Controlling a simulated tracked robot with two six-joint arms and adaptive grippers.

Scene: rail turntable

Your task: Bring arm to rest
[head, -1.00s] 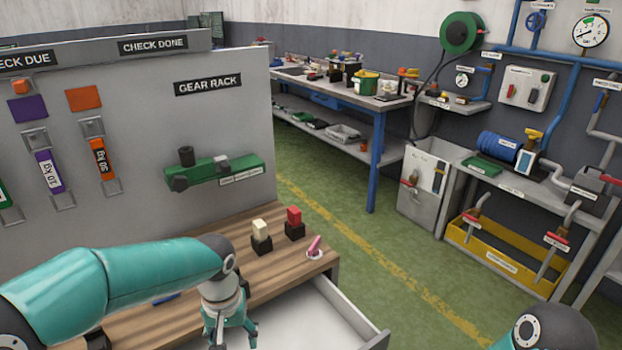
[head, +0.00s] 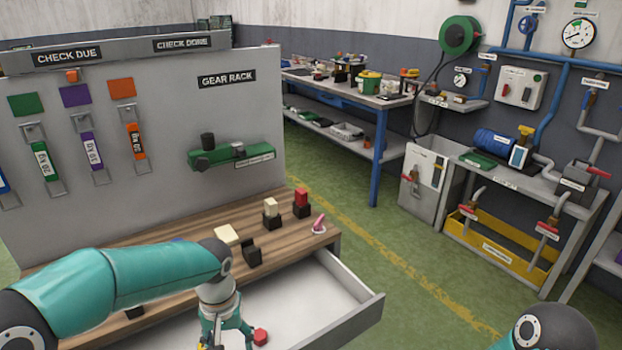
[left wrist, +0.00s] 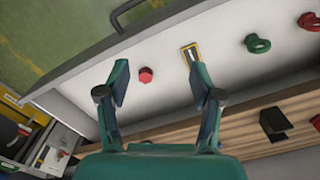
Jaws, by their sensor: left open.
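My left arm reaches in from the left in the head view, and its teal left gripper (head: 226,340) points down over the open white drawer (head: 350,292). In the left wrist view the two fingers of the left gripper (left wrist: 160,76) stand well apart with nothing between them. Beyond the fingertips the drawer floor (left wrist: 215,62) holds a red hexagonal piece (left wrist: 146,75), a yellow-framed piece (left wrist: 190,54), a green ring (left wrist: 257,44) and a red part (left wrist: 309,21). The red hexagonal piece also shows in the head view (head: 260,337). My right gripper is out of view.
A grey panel (head: 150,150) with tags stands behind. Green floor (head: 410,262) is open to the right.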

